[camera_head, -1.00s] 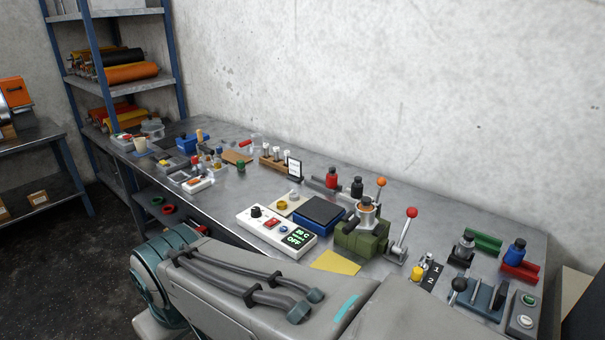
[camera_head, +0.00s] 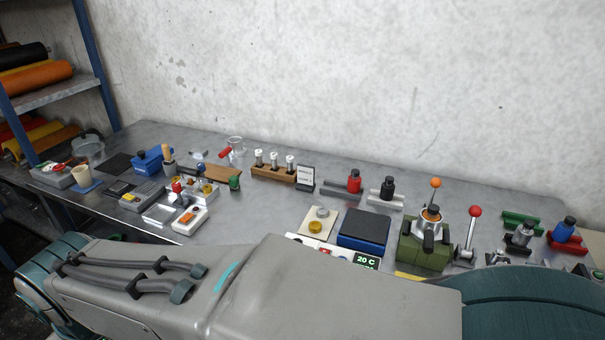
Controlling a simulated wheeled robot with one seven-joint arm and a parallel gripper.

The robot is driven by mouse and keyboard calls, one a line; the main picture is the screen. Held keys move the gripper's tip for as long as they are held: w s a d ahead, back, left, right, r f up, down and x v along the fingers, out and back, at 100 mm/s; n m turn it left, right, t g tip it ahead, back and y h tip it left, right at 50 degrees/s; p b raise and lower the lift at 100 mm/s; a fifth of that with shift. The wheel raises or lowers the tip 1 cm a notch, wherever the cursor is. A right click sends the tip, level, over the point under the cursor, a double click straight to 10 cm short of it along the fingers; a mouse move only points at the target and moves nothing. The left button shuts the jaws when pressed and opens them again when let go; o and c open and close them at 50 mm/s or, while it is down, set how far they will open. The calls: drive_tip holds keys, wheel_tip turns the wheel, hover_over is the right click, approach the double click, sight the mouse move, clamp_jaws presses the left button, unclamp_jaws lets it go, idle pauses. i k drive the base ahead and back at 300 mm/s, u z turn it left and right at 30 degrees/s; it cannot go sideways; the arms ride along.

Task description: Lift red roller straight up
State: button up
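A red roller (camera_head: 10,131) lies on the lower shelf of the rack at the left edge of the picture. It is partly hidden by a yellow roller (camera_head: 31,137) and cut off by the picture edge. An orange roller (camera_head: 33,82) and a black roller (camera_head: 22,56) lie on the shelf above. My grey and teal arm crosses the foreground, well away from the rack. My gripper is out of the picture, so its state does not show.
A metal bench (camera_head: 270,215) runs along the concrete wall, crowded with small devices. A green vise-like block (camera_head: 424,257), a blue box (camera_head: 364,230) and a red-knobbed lever (camera_head: 469,235) stand on its right half. A blue rack post (camera_head: 95,65) rises at left.

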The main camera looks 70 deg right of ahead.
sight(354, 180)
drive_tip(key=i, duration=0.35)
drive_tip(key=z, duration=2.95)
drive_tip(key=i, duration=0.5)
